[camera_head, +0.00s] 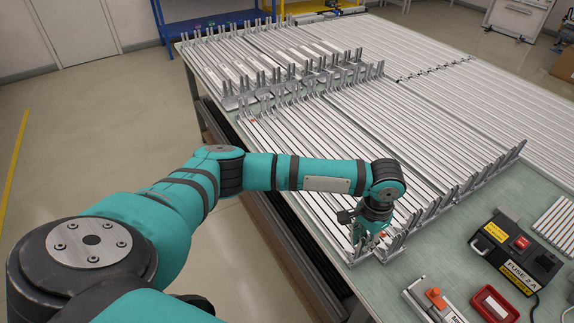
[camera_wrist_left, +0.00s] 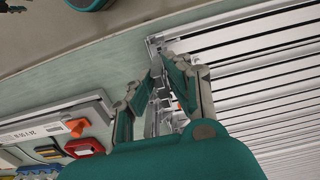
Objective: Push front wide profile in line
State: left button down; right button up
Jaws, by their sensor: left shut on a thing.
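Long silver-white profiles lie side by side in metal holders on the table. The front wide profile (camera_head: 310,206) runs along the table's near-left edge; in the left wrist view it seems to be the outermost strip (camera_wrist_left: 225,33). My left gripper (camera_head: 366,238) is at the near end of this row, low over the table. In the left wrist view my left gripper (camera_wrist_left: 160,62) has its fingertips close together at a grey metal end piece (camera_wrist_left: 154,45). The fingers partly hide that piece, so its exact contact is unclear. My right gripper is not in view.
A black fuse box (camera_head: 520,250), a red tray (camera_head: 494,303) and a grey device with an orange knob (camera_head: 434,300) stand on the table right of my gripper. Upright holder prongs (camera_head: 440,200) line the near profile ends. A narrow green table strip (camera_head: 375,285) is clear.

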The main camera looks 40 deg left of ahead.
pick_arm(q)
jog(key=shift+s+d+p, duration=0.3)
jog(key=shift+d+p, duration=0.05)
jog(key=shift+d, duration=0.3)
dwell(0.6)
jog(key=c, duration=1.2)
grip_release()
jog(key=shift+r, duration=0.1)
notch_tip(320, 180, up, 12)
jog(key=shift+f, duration=0.1)
